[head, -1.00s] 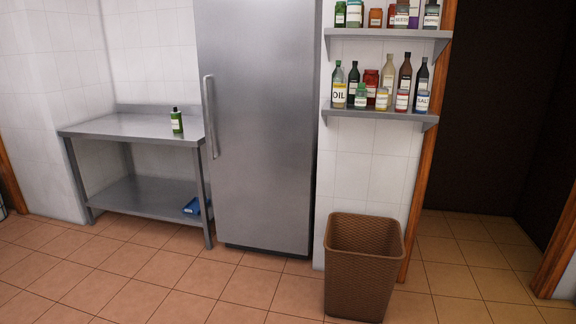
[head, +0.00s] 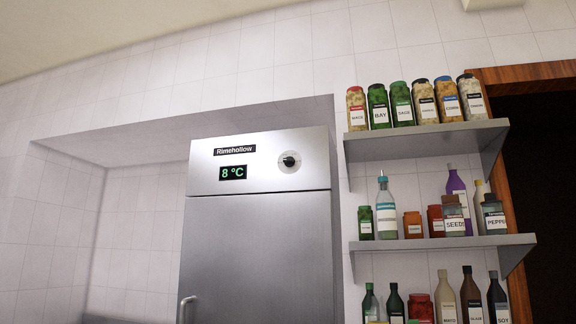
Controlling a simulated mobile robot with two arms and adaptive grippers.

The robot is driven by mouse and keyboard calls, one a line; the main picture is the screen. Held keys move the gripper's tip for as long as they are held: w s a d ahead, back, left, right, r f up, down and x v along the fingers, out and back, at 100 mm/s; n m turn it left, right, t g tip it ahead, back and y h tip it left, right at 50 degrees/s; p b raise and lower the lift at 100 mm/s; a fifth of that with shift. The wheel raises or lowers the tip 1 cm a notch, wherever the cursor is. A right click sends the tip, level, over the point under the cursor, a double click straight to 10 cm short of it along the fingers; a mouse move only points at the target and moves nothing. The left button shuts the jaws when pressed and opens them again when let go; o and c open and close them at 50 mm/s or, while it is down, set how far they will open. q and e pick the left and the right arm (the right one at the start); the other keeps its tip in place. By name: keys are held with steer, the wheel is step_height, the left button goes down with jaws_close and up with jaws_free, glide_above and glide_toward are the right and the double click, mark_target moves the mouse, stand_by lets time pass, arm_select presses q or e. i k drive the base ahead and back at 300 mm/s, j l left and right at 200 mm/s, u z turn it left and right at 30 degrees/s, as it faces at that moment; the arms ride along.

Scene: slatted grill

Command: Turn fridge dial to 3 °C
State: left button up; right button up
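The tall steel fridge (head: 260,250) stands in the middle of the head view, with its door closed. Its top panel carries a "Rimehollow" label and a green display (head: 233,173) that reads 8 °C. The fridge dial (head: 289,161) is a small black knob on a light round plate, to the right of the display. The door handle (head: 186,308) shows at the bottom left of the door. Neither of my grippers is in view.
Wall shelves (head: 430,143) with jars and bottles stick out from the wall to the right of the fridge. A wooden door frame (head: 525,75) and a dark opening are at the far right. A recess edge runs above the fridge.

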mark_target(289, 161)
steer(key=i+j+z, duration=0.3)
steer(key=z, duration=0.15)
steer(key=i+j+z, duration=0.25)
steer(key=j+z, duration=0.2)
